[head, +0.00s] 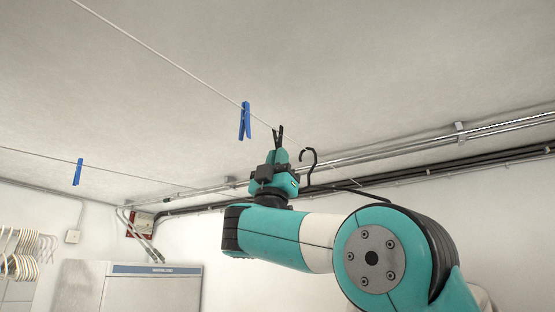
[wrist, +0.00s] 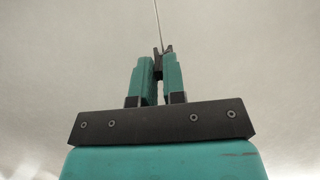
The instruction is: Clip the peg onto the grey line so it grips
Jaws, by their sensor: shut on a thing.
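A dark peg (head: 279,134) stands upright in my gripper (head: 272,156), its narrow top pointing up at the ceiling. In the wrist view the peg (wrist: 158,62) shows as a small dark piece at the tips of my teal fingers (wrist: 158,72), which are shut on it. A thin pale grey line (head: 180,68) runs from the upper left down to the peg's top. In the wrist view the line (wrist: 156,20) comes down to the peg's end. I cannot tell whether the line lies between the peg's jaws or only passes beside them.
A blue peg (head: 245,121) hangs on the same line just left of my gripper. Another blue peg (head: 77,172) hangs on a farther line (head: 35,152). A black hook (head: 309,158) shows close right of my gripper. Pipes (head: 400,152) run along the wall behind.

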